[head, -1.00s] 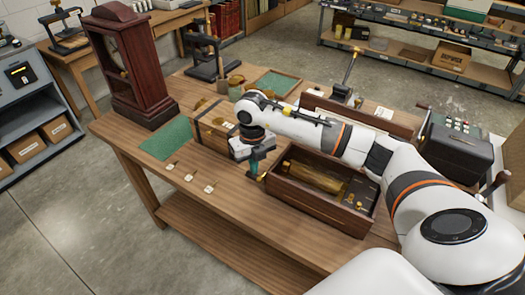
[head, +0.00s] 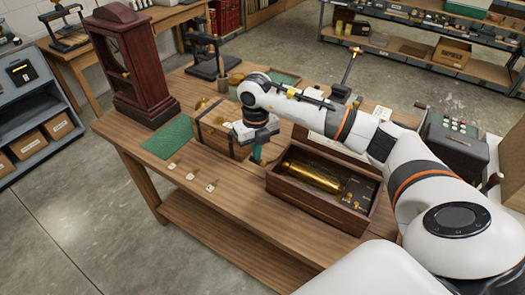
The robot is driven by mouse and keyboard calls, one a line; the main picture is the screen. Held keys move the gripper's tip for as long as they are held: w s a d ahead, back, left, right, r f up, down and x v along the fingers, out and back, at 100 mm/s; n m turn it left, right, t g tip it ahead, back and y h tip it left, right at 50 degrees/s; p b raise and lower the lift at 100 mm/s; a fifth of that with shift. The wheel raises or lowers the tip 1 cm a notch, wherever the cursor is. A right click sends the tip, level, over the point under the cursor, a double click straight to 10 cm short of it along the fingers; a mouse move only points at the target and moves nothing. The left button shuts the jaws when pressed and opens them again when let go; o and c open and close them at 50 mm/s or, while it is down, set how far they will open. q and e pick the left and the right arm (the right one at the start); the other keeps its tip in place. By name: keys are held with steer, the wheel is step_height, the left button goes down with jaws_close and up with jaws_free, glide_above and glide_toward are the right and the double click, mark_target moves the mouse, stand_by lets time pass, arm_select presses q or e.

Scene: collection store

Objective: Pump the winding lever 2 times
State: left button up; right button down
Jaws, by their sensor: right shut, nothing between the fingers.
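The open wooden box (head: 318,210) with a brass cylinder (head: 315,176) inside stands on the table. I cannot make out a winding lever on it for certain; its left end is partly behind my gripper. My right gripper (head: 257,156) points down just beyond and left of the box's left end. Its fingers are shut with nothing held, and they look clear of the box. My left gripper is not in view.
A strapped wooden chest (head: 218,140) stands close left of my gripper. A dark clock (head: 130,65) and green mat (head: 168,137) are further left. A dark machine with keys (head: 455,150) is at the right. The table's front left is mostly clear.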

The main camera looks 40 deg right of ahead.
steer(key=shift+w+d+r+p, duration=0.15)
steer(key=shift+d+r, duration=0.15)
steer(key=shift+r, duration=0.2)
steer(key=shift+w+d+r+p, duration=0.15)
steer(key=shift+d+r, duration=0.15)
steer(key=shift+r, duration=0.2)
steer(key=shift+r, duration=0.1)
step_height(320, 180, up, 5)
steer(key=p, duration=0.3)
steer(key=shift+s, duration=0.1)
